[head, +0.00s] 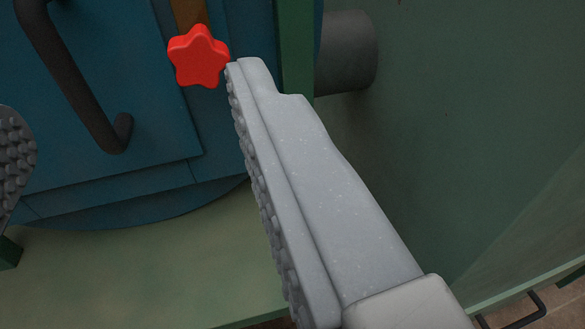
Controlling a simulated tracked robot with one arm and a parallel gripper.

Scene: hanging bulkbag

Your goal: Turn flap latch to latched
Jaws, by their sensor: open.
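A red star-shaped knob (199,57) sits at the top, left of centre, on a brown bar (189,14) in front of a blue panel (120,179); it looks like the flap latch. My gripper (130,95) is open. Its large grey right finger reaches up to just right of the knob, its tip very near the knob's right edge in the picture; I cannot tell whether they touch. The studded left finger shows only at the left edge. The knob lies between the two fingers in the picture, with nothing held.
A dark curved handle (70,75) stands out from the blue panel, between the fingers in the picture. A green post (296,50) and a dark round stub (347,52) are right of the knob. A green wall (480,120) fills the right side.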

